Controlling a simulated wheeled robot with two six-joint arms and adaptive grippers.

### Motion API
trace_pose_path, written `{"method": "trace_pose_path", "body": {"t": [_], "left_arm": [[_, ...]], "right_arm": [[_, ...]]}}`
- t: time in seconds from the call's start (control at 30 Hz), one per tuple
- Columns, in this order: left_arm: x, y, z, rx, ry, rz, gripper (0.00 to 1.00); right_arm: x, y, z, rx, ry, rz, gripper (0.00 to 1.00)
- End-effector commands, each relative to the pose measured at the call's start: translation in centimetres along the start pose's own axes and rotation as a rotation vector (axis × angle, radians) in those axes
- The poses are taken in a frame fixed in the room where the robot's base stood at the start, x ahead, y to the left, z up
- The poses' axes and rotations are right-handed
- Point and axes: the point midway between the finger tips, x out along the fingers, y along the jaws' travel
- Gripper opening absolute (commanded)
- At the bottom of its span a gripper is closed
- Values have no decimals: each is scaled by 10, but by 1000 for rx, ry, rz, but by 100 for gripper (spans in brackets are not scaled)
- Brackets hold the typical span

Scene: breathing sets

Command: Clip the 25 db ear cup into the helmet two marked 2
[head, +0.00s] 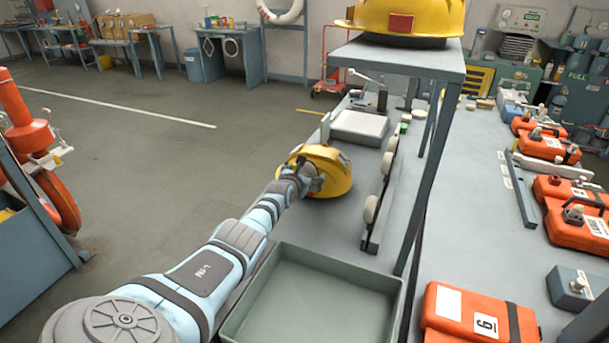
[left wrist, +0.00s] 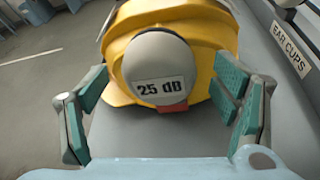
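A yellow helmet (head: 338,180) rests on the grey bench. In the left wrist view the helmet (left wrist: 205,30) fills the top middle. A pale grey ear cup marked 25 dB (left wrist: 158,58) sits against the helmet's near side, its label upright. I cannot tell whether it is clipped in. My left gripper (head: 306,181) is at the helmet's near left side. In the left wrist view its fingers (left wrist: 160,80) are spread either side of the cup, with gaps visible, so it is open. No number 2 shows on this helmet. My right gripper is out of view.
An ear cup rack (head: 375,225) holds pale cups beside the helmet; its label reads EAR CUPS (left wrist: 290,47). An empty grey-green tray (head: 310,304) lies nearer. A raised shelf (head: 405,62) bears another yellow helmet (head: 425,18). Orange cases (head: 478,318) line the right bench.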

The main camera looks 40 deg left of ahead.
Motion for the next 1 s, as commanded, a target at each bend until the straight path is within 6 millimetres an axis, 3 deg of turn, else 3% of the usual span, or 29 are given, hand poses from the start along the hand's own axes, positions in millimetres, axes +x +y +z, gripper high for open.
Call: {"method": "trace_pose_path", "body": {"t": [0.27, 0.5, 0.57, 0.6, 0.63, 0.83, 1.0], "left_arm": [[-2, 1, 5, 0, 1, 0, 81], [-20, 12, 49, 1, 0, 0, 81], [-14, 9, 37, 4, -5, 1, 81], [-22, 13, 55, 1, 0, 0, 81], [-25, 15, 63, 0, 0, 0, 81], [-39, 24, 99, 2, 1, 0, 81], [-50, 30, 79, 42, -13, -61, 81]], "right_arm": [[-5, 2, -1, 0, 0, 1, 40], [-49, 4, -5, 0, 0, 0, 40], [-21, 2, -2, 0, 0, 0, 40], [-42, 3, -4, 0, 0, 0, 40], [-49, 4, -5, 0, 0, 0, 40], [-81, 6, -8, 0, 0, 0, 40], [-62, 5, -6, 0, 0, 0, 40]]}}
